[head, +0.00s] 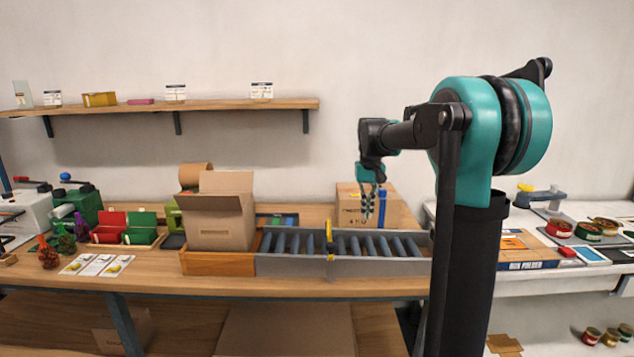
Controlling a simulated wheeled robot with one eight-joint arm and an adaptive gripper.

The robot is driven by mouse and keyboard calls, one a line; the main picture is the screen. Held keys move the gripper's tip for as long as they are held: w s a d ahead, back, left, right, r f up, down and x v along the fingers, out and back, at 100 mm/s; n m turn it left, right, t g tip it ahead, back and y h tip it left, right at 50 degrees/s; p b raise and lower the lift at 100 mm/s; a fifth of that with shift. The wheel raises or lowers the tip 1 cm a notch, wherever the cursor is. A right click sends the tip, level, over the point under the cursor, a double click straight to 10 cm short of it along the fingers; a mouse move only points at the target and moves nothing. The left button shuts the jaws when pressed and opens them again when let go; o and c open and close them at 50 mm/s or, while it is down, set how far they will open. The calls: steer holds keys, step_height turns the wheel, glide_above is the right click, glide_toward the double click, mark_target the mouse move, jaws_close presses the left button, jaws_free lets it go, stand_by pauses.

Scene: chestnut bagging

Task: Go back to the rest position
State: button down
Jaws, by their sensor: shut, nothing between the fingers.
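My gripper (370,200) hangs from my bent arm, pointing down above the back of the roller conveyor (290,265), in front of a closed cardboard box (388,208). Its fingers are shut and hold nothing. It appears clear of the rollers, though its exact distance from the box is hard to tell. My arm's teal joint and dark column fill the right side of the picture.
An open cardboard box (219,222) stands at the conveyor's left end. Red and green bins (112,228), net bags (66,243) and a label sheet (97,265) lie further left. A wall shelf (215,104) runs behind. The right bench (560,258) holds tins and a blue-edged box.

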steer(key=s+d+f+t, duration=0.2)
steer(key=s+f, duration=0.8)
steer(key=s, duration=0.4)
steer(key=s+d+f+t, duration=0.1)
steer(key=s+f+t, duration=0.1)
steer(key=s+f, duration=0.8)
steer(key=s, duration=0.4)
steer(key=shift+s+d+f, duration=0.35)
steer(key=shift+d+f, duration=0.05)
